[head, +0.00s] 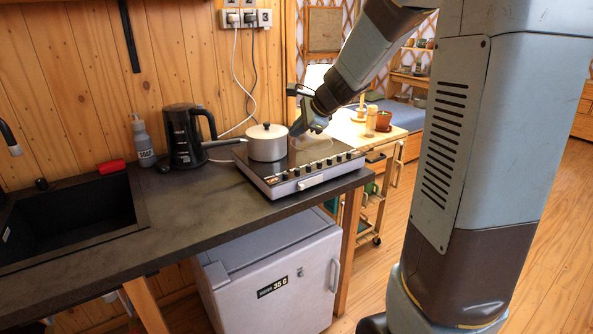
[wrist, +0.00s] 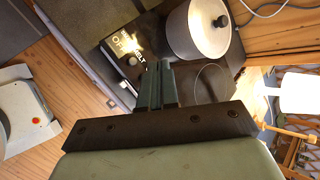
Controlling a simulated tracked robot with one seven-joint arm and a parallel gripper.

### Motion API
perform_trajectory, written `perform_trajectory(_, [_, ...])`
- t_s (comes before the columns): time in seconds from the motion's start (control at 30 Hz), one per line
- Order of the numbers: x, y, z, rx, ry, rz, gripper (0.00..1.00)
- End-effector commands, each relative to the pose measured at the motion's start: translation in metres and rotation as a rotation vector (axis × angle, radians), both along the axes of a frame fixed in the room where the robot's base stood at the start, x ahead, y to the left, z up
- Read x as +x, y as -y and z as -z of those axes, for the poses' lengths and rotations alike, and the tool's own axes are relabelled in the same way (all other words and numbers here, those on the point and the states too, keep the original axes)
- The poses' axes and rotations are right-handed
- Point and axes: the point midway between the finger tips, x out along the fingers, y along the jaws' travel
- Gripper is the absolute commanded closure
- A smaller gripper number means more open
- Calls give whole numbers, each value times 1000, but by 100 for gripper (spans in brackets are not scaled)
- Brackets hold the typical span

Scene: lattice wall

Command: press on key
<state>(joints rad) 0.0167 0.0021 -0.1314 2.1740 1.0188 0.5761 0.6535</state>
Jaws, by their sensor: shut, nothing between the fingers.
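A cooktop (head: 262,178) with a dark top and a row of black knobs along its light front edge sits on the counter. A lidded silver pot (head: 267,143) stands on its left part, and the pot also shows at the top of the wrist view (wrist: 197,30). In the wrist view a black panel (wrist: 122,42) with white lettering and a bright glare lies left of the fingertips. I cannot tell which part is the on key. My gripper (head: 297,128) is shut and empty above the cooktop, right of the pot. Its closed fingers (wrist: 164,66) point toward the cooktop in the wrist view.
A black kettle (head: 183,137), a soap bottle (head: 144,145) and a red item (head: 111,166) stand behind on the counter, near the sink (head: 70,220). A small fridge (head: 275,278) is below. A wooden cart (head: 385,135) with jars stands right of the cooktop.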

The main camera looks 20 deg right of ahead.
Motion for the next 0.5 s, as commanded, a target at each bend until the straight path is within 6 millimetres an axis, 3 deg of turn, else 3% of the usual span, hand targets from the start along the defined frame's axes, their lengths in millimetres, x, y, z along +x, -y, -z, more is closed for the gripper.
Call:
perform_trajectory(0.1, [25, 10, 16, 75, -34, 112, 100])
perform_trajectory(0.2, [38, 15, 23, 114, -49, 170, 100])
perform_trajectory(0.5, [44, 18, 27, 138, -58, 206, 100])
